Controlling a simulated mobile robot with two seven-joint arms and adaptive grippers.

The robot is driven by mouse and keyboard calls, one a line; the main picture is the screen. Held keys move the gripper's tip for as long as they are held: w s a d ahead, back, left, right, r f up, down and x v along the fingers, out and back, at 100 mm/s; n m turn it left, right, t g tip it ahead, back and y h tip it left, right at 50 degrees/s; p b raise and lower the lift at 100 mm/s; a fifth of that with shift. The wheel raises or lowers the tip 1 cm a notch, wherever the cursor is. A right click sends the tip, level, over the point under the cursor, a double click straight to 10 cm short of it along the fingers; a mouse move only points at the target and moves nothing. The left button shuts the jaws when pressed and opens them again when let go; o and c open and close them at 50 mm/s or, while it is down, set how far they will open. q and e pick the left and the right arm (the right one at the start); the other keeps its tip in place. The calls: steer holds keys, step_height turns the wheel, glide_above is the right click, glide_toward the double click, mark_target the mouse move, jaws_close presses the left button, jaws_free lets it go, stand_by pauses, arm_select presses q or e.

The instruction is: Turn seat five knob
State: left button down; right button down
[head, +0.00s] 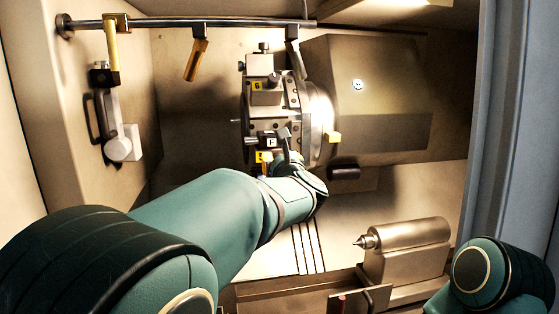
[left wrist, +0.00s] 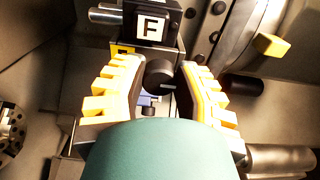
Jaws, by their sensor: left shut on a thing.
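The tool turret (head: 290,92) stands in the middle of the lathe cell, with tool blocks on its face. A block marked with a white F plate (head: 270,142) sits low on it; this plate is large at the top of the left wrist view (left wrist: 151,27). Just below that block is a round black knob (left wrist: 159,75). My left gripper (left wrist: 160,82) has its yellow-ribbed fingers on either side of the knob and is shut on it. In the head view my left gripper (head: 279,156) partly hides this spot. My right gripper is out of view.
A yellow-labelled block (head: 265,88) sits higher on the turret. A grey housing (head: 370,95) is to its right. The tailstock (head: 405,245) points left at lower right. A rail (head: 200,22) with yellow-handled hangers crosses the top. A pale-handled device (head: 120,140) hangs on the left wall.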

arm_select(q)
steer(key=shift+n+b, duration=0.5)
steer(key=shift+b, duration=0.25)
steer(key=n+b, duration=0.3)
steer(key=b, duration=0.1)
steer(key=n+b, duration=0.4)
steer(key=b, duration=0.1)
steer(key=shift+a+f+n, duration=0.2)
steer(key=shift+n, duration=0.1)
steer(key=n+b, duration=0.2)
steer(key=b, duration=0.1)
steer(key=shift+n, duration=0.3)
steer(key=n+b, duration=0.2)
steer(key=n, duration=0.1)
steer(key=shift+n, duration=0.3)
steer(key=shift+r+n+b, duration=0.1)
steer(key=shift+n+b, duration=0.4)
steer(key=shift+n, duration=1)
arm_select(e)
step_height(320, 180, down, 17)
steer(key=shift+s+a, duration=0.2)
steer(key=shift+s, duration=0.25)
arm_select(q)
steer(key=c, duration=0.6)
jaws_free()
steer(key=shift+c, duration=0.2)
